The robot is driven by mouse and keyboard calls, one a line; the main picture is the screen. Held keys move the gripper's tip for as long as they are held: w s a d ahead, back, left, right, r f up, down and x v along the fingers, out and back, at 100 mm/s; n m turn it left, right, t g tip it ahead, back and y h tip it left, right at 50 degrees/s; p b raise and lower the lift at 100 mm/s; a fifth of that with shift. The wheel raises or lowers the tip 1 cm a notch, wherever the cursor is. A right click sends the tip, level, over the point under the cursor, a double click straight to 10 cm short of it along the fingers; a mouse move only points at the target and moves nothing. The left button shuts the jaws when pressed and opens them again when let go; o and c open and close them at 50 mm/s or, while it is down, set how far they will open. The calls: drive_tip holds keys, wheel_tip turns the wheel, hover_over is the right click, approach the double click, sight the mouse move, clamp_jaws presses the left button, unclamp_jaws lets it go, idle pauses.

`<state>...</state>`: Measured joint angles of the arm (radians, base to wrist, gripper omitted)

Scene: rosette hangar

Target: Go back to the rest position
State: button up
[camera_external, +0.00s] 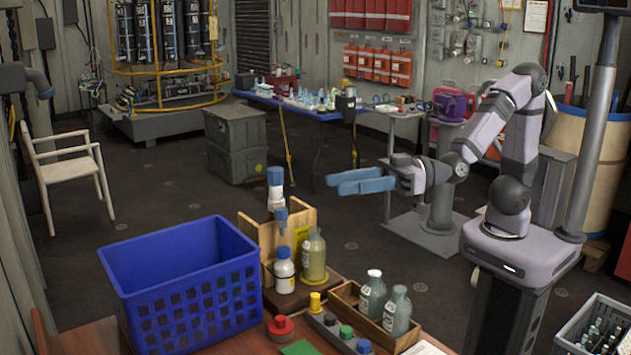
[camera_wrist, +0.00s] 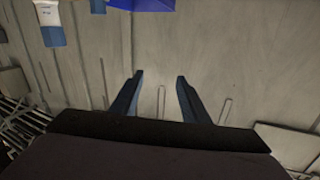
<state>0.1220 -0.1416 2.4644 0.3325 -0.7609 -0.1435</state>
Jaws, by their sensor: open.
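My gripper (camera_external: 362,182) has two long blue fingers and is stretched out to the left of my arm in the external view, above the floor behind the table. Its fingers are apart with nothing seen between them. In the wrist view the gripper (camera_wrist: 160,80) shows two separate blue fingers with bare grey wall beyond.
A blue crate (camera_external: 190,310) stands on the front table, beside bottles in a wooden stand (camera_external: 306,212) and a wooden tray (camera_external: 345,300) of bottles. A blue-edged table (camera_external: 300,106) stands behind. A white chair (camera_external: 72,165) is at left. Open floor lies between.

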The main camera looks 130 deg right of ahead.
drive_tip(key=s+a+f+n+g+y, duration=0.2)
drive_tip(key=s+a+f+g+y, duration=0.15)
drive_tip(key=f, duration=0.45)
drive_tip(key=s+a+f+n+g+y, duration=0.2)
drive_tip(key=s+a+f+g, duration=0.25)
drive_tip(key=f, duration=0.35)
drive_tip(key=s+a+f+g, duration=0.1)
drive_tip(key=s+f+g, duration=0.3)
drive_tip(key=s, duration=0.4)
drive_tip(key=s+a+f+n+g, duration=0.1)
drive_tip(key=s+f+g, duration=0.3)
drive_tip(key=s, duration=0.5)
drive_tip(key=shift+a+f+g+p, duration=0.4)
drive_tip(key=shift+a+f, duration=0.3)
drive_tip(key=shift+a, duration=0.05)
drive_tip(key=shift+y, duration=0.25)
